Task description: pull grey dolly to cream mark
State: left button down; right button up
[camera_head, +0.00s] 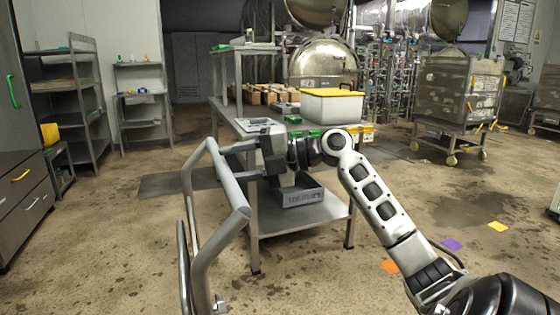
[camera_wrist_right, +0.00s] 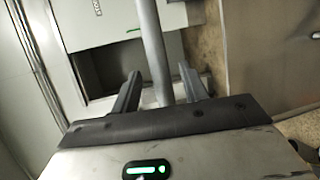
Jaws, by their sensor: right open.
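The grey dolly shows mainly as its tubular push handle (camera_head: 232,190), standing left of centre in the head view; its deck is not visible. My right gripper (camera_head: 225,162) reaches in from the right at the height of the handle's upper bar. In the right wrist view the grey bar (camera_wrist_right: 151,45) runs between the two spread fingers (camera_wrist_right: 165,88), and I see no grip on it. My left gripper is not in view.
A steel table (camera_head: 298,222) with a grey bin (camera_head: 302,196) on its lower shelf stands just behind the handle. A wheeled metal cart (camera_head: 455,100) stands farther back. The right floor is mostly open.

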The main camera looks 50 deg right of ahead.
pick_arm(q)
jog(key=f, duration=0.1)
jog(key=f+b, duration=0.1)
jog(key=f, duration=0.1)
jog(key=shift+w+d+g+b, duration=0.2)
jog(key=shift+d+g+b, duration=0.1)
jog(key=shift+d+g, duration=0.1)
pick_arm(e)
jog(key=v, duration=1.1)
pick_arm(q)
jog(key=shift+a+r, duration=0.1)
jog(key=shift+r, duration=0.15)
